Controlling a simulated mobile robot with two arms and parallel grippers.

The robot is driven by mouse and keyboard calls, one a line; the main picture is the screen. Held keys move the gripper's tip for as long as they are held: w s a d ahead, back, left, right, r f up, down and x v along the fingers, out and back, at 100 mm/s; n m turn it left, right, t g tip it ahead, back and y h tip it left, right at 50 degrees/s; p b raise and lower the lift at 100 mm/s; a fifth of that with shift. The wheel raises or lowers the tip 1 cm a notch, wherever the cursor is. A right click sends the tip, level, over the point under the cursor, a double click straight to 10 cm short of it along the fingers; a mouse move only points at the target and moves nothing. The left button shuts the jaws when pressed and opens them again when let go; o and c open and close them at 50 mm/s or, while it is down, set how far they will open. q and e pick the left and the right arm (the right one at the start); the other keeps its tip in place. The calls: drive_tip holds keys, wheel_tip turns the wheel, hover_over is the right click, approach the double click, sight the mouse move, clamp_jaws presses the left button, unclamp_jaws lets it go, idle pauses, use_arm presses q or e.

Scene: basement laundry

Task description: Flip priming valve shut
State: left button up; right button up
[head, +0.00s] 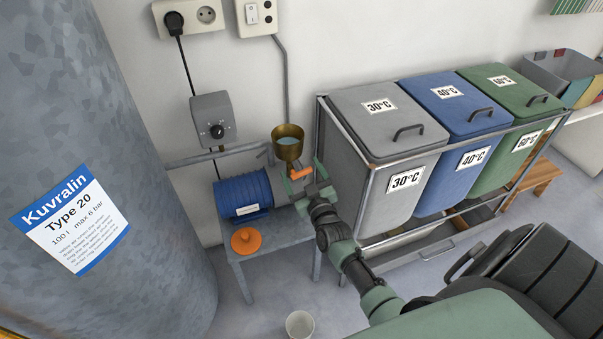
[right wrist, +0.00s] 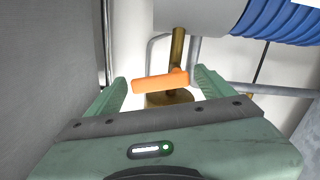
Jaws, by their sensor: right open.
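The priming valve's orange lever (head: 301,173) sits just below the brass funnel (head: 288,146) on the pump (head: 243,195). In the right wrist view the lever (right wrist: 158,82) lies crosswise to the brass pipe (right wrist: 178,46), slightly tilted. My right gripper (head: 309,184) is open at the valve. In the right wrist view its two fingers stand on either side of the lever, with a visible gap at each side. I cannot tell how deep the lever is between them. My left gripper is not in view.
The pump stands on a small grey table (head: 268,249) with an orange cap (head: 246,241). A big grey tank (head: 130,150) fills the left. Grey, blue and green laundry bins (head: 385,150) in a metal frame stand close right of the gripper. A white bucket (head: 300,324) is on the floor.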

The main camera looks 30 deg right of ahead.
drive_tip(key=c, duration=1.4)
drive_tip(key=shift+f+m, duration=0.15)
drive_tip(key=shift+m, duration=0.65)
drive_tip(key=shift+f+m, duration=0.15)
drive_tip(key=shift+m, duration=0.55)
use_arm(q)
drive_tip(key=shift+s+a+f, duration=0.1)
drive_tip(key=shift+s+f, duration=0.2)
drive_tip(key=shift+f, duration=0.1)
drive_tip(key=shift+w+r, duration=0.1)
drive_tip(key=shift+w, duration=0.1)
use_arm(e)
drive_tip(key=o, duration=1.4)
